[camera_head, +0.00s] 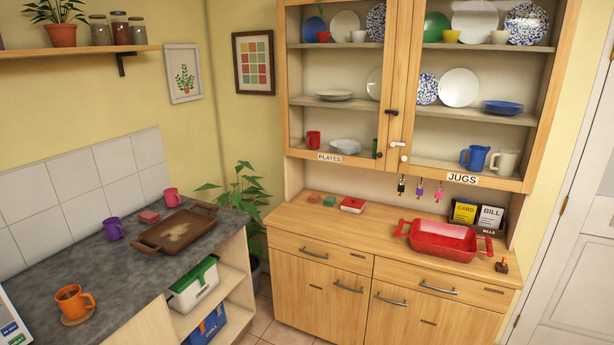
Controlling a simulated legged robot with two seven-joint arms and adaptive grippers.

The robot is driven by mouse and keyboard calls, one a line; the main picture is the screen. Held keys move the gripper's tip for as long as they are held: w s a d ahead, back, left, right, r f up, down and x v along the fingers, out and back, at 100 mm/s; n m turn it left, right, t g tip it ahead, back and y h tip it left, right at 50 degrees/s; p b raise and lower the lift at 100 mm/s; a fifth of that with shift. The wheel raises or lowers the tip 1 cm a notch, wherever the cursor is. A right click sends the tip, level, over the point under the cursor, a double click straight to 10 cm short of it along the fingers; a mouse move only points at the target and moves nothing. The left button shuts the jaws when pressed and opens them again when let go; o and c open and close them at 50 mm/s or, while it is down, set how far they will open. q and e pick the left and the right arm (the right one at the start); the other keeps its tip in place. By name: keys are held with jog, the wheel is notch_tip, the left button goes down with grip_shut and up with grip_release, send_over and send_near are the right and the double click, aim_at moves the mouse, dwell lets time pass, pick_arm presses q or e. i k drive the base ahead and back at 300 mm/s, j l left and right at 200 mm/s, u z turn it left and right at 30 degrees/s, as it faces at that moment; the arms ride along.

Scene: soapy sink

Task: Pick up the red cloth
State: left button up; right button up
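I cannot tell for certain which thing is the red cloth. A small dull-red folded-looking item (148,216) lies on the grey counter (60,262) at the left, behind a brown tray (174,232) and between two mugs. A similar small red item (314,198) lies on the wooden dresser top (380,232), left of a small green one (330,201). A larger red item with a pale marking (353,205) lies to their right. Neither of my grippers is in view.
A red two-handled dish (441,241) sits on the dresser. A plant (242,197) fills the corner. Floor (268,322) shows between the counter and dresser.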

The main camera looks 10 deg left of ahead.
aim_at(148, 217)
jog(key=i+u, duration=0.3)
jog(key=u, duration=0.15)
jog(key=i+u, duration=0.45)
jog(key=i+l+u, duration=0.1)
jog(key=u, duration=0.35)
jog(key=i+l+u, duration=0.3)
jog(key=u, duration=0.15)
jog(key=i+l+u, duration=0.3)
jog(key=u, duration=0.15)
jog(key=l, duration=0.1)
